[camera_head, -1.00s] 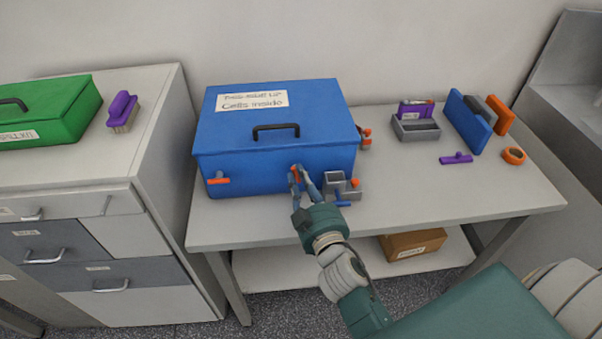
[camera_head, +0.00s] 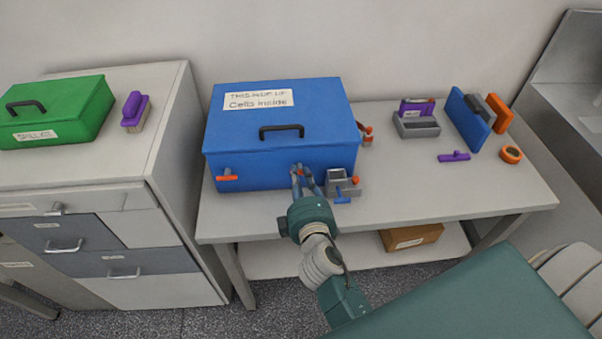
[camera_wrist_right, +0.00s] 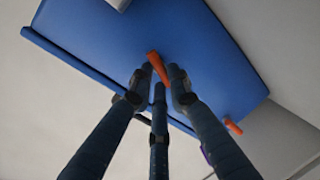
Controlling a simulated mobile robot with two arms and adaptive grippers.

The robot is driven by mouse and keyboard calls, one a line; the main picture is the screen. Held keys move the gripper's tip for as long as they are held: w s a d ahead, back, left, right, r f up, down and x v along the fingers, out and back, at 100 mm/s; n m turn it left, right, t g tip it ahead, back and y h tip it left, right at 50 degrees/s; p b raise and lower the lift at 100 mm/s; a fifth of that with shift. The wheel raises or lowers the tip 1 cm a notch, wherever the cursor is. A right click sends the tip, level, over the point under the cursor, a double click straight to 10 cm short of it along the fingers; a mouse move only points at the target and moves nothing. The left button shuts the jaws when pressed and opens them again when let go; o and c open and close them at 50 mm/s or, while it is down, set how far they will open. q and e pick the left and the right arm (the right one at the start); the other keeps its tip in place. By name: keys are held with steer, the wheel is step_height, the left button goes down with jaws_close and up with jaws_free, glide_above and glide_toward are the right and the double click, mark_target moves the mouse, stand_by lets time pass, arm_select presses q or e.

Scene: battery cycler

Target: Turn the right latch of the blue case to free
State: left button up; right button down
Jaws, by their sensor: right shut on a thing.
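The blue case (camera_head: 265,163) sits on the table with its lid closed, a black handle on top and a paper label at the back. Its left latch (camera_head: 227,178) is orange and lies level on the front face. The right latch (camera_head: 300,171) is mostly hidden by my right gripper (camera_head: 303,177) in the head view. In the right wrist view the orange right latch (camera_wrist_right: 158,68) lies between the fingertips of my right gripper (camera_wrist_right: 162,76), which are shut on it. It looks tilted there. My left gripper is not in view.
A small grey holder (camera_head: 343,183) with orange and blue parts stands close to the right of my gripper. A grey bin (camera_head: 417,126), blue panel (camera_head: 466,121), purple part (camera_head: 454,157) and orange roll (camera_head: 511,154) are farther right. A green case (camera_head: 60,112) stands on the left cabinet.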

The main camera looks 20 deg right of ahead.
steer(key=shift+w+a+n+h, duration=0.15)
steer(key=shift+n+h, duration=0.35)
steer(key=shift+n, duration=1.1)
steer(key=c, duration=1.6)
jaws_free()
steer(key=shift+c, duration=0.2)
steer(key=shift+f, duration=0.1)
step_height(320, 180, up, 10)
steer(key=shift+w+r, duration=0.1)
steer(key=shift+w, duration=0.05)
steer(key=shift+s, duration=0.2)
